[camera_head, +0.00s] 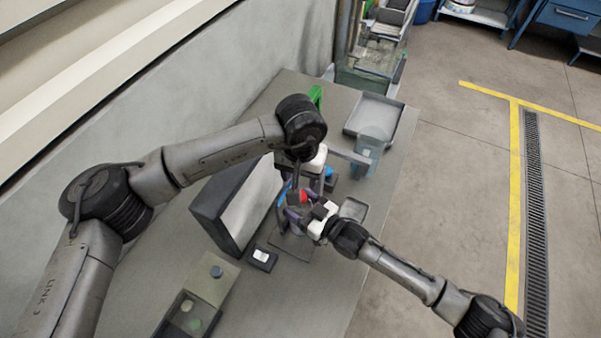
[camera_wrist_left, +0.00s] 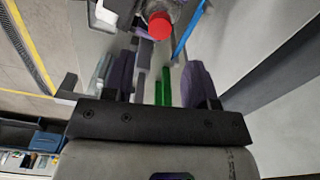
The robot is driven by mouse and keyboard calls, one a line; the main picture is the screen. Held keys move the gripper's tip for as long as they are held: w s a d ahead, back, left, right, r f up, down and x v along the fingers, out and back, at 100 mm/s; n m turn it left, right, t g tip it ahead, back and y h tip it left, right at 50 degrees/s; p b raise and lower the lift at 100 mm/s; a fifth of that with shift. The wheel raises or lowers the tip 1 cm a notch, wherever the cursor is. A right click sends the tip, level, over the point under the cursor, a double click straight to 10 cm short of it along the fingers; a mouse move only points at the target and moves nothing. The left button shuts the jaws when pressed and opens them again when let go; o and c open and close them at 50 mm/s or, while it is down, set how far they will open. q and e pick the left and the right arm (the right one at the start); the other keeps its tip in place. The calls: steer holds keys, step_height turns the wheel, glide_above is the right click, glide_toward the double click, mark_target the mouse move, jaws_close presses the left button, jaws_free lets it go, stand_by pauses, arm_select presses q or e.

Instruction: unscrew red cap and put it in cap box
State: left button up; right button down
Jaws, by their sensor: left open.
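The red cap (camera_head: 303,197) sits between my two grippers in the head view. In the left wrist view the red cap (camera_wrist_left: 160,25) is on top of a clear bottle (camera_wrist_left: 166,7), beyond my fingertips. My left gripper (camera_head: 295,184) is open above and beside the cap; its purple fingers (camera_wrist_left: 162,68) stand apart with nothing gripped between them. My right gripper (camera_head: 304,211) is at the bottle, just below the cap; its fingers are mostly hidden, so I cannot tell whether they grip it. I cannot tell which container is the cap box.
A dark panel-like machine (camera_head: 234,205) stands left of the grippers. A small tray (camera_head: 352,210), a bluish clear container (camera_head: 368,150) and a larger grey tray (camera_head: 391,112) are on the right side. An open box (camera_head: 177,327) with round pieces is at the front left. The table's front right is clear.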

arm_select(q)
steer(key=shift+m, duration=0.7)
steer(key=shift+f, duration=4)
